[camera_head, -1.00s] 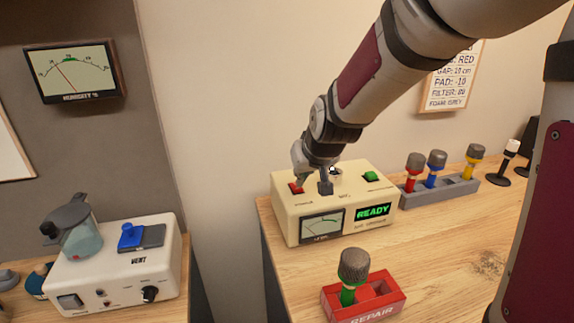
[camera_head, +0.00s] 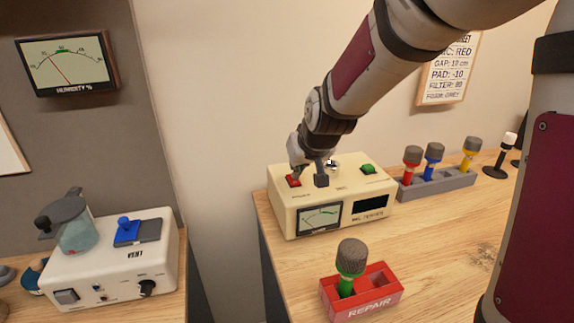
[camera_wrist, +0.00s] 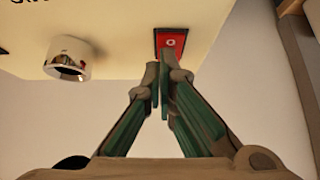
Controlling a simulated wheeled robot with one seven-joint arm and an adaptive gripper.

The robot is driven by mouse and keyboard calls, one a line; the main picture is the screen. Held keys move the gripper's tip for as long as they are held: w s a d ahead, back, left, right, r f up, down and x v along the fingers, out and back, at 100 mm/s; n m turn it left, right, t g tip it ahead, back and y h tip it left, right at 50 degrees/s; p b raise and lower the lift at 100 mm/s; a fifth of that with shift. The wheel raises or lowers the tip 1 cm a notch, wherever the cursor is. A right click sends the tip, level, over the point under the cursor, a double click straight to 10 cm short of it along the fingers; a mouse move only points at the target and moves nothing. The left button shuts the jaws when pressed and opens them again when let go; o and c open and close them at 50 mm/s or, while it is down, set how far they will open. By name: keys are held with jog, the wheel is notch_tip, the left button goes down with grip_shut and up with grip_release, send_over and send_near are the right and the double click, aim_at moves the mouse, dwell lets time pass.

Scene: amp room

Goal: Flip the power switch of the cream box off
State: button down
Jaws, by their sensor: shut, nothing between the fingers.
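The cream box (camera_head: 283,213) stands on the wooden table, with a meter (camera_head: 320,217) and a dark, blank display (camera_head: 370,203) on its front. Its red rocker switch (camera_head: 293,181) is at the top left and also shows in the wrist view, marked with a circle (camera_wrist: 171,41). A green button (camera_head: 368,169) is at the top right. My gripper (camera_wrist: 157,75) is shut and empty, its fingertips at or just by the near edge of the red switch; whether they touch I cannot tell. In the head view my gripper partly covers the box top.
A chrome knob (camera_wrist: 69,57) stands beside the switch on the box top. A red REPAIR tray (camera_head: 362,304) with a green microphone (camera_head: 350,262) is in front. A grey rack (camera_head: 437,189) of microphones is at right. A white VENT box (camera_head: 110,265) stands at left.

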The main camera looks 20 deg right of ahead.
aim_at(298, 181)
jog(key=shift+w, duration=0.3)
jog(key=shift+r, duration=0.2)
jog(key=shift+r+p, duration=0.25)
jog(key=shift+p, duration=0.05)
jog(key=r+p, duration=0.1)
jog(key=r, duration=0.1)
jog(key=r+p, duration=0.1)
jog(key=shift+s+r+p, duration=0.3)
jog(key=shift+s+r, duration=0.05)
jog(key=shift+r, duration=0.05)
jog(key=s+r, duration=0.5)
jog(key=s, duration=0.2)
jog(key=shift+s+r, duration=0.3)
jog(key=shift+s, duration=0.05)
jog(key=s+g, duration=0.3)
jog(key=s, duration=2.3)
jog(key=shift+a+f+p, duration=0.3)
jog(key=shift+a, duration=0.1)
